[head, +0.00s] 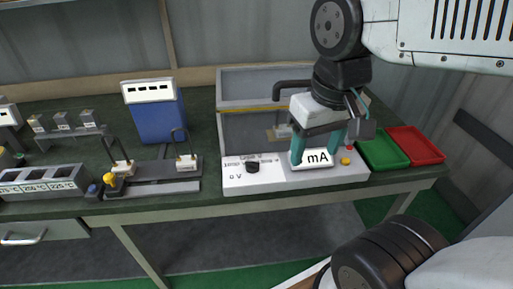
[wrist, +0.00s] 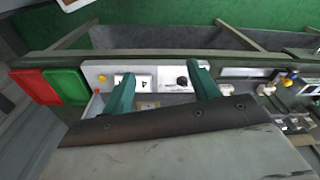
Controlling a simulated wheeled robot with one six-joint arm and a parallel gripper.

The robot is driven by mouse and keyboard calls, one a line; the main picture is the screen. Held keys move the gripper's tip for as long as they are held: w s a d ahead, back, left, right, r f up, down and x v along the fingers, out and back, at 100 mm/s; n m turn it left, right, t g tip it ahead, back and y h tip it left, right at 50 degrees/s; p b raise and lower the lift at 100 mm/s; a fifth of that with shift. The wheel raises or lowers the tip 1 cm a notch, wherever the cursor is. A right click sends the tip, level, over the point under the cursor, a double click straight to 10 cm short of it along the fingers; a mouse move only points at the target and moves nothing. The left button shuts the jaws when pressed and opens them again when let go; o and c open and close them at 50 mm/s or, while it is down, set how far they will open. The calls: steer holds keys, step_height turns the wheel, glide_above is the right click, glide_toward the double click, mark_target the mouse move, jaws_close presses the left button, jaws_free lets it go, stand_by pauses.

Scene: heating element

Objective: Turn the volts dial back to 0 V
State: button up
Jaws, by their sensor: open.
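The volts dial (head: 252,166) is a small black knob on the white front panel (head: 235,187), with small markings above it and "0 V" at its lower left. Its exact pointer setting is too small to read. The dial also shows in the wrist view (wrist: 181,81), between the fingers and closer to the right one. My gripper (head: 316,150) has two teal fingers, open and empty. In the head view it hangs in front of the mA display (head: 318,158), right of the dial and apart from it. In the wrist view the gripper (wrist: 165,82) partly covers the panel.
A yellow button (head: 345,161) is at the panel's right. Green (head: 383,150) and red (head: 417,146) trays lie further right. A grey open box (head: 232,132) stands behind the panel. A rig with wire posts (head: 150,188) and a blue unit (head: 156,118) are left.

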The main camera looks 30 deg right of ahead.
steer(key=w+a+f+m, duration=0.1)
steer(key=w+f+m, duration=0.35)
steer(key=w, duration=0.85)
steer(key=m+g, duration=0.1)
steer(key=m, duration=0.3)
glide_above(252, 161)
steer(key=f, duration=0.7)
steer(key=shift+s, duration=0.2)
steer(key=shift+w+f, duration=0.1)
steer(key=shift+f, duration=0.3)
step_height(252, 161, down, 7)
steer(key=shift+f, duration=0.15)
steer(key=c, duration=1)
